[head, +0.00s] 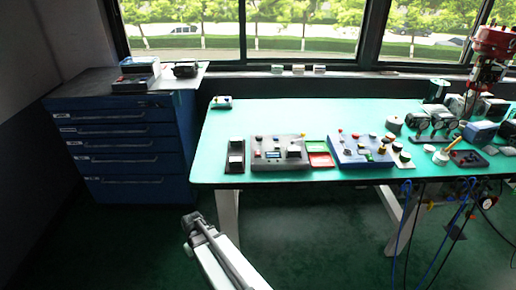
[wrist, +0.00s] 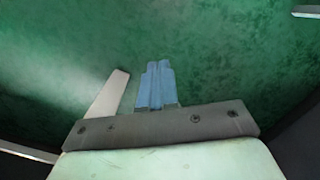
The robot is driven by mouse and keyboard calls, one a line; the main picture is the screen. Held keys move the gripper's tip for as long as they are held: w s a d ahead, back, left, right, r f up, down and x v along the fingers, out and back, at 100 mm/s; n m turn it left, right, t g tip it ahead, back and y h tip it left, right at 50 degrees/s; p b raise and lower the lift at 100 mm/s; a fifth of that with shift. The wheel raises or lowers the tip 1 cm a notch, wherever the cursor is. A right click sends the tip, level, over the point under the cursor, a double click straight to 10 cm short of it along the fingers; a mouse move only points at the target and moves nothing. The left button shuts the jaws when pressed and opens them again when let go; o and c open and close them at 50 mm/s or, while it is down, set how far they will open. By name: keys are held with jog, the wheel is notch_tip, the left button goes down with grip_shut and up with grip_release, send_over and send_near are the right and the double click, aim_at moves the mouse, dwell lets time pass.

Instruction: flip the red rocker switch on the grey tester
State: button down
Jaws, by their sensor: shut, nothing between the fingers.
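The grey tester (head: 280,153) lies on the green-topped table in the head view, left of a blue box. It carries a small display, a pale block and small coloured controls. My gripper (head: 191,219) is low in front of the table, over the floor and well apart from the tester. In the wrist view my gripper (wrist: 156,68) has its bluish fingers together, with nothing between them. The tester is out of the wrist view.
A dark device (head: 235,156) stands left of the tester; red and green trays (head: 318,153) and the blue control box (head: 346,151) stand right. The table's front edge (head: 260,184) lies between my gripper and the tester. Blue drawers (head: 130,150) stand left. Cables hang at right.

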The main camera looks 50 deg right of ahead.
jog(key=w+d+r+t, duration=0.1)
jog(key=w+d+r, duration=0.3)
jog(key=d+r, duration=0.3)
jog(key=w+d+r+m+t+h, duration=0.15)
jog(key=w+d+r, duration=0.3)
jog(key=r, duration=0.45)
jog(key=w+d+r+t, duration=0.2)
jog(key=w+d+r, duration=0.1)
jog(key=d+r, duration=0.4)
jog(key=s+d+r+m+g+h, duration=0.1)
jog(key=s+d+r+m, duration=0.15)
jog(key=d+r, duration=0.75)
jog(key=s+d+r+m, duration=0.2)
jog(key=d+r+m, duration=0.1)
jog(key=d+r, duration=0.7)
send_over(258, 153)
jog(key=f, duration=1.3)
jog(key=shift+s+a, duration=0.3)
jog(key=shift+f, duration=0.75)
jog(key=shift+a, duration=0.1)
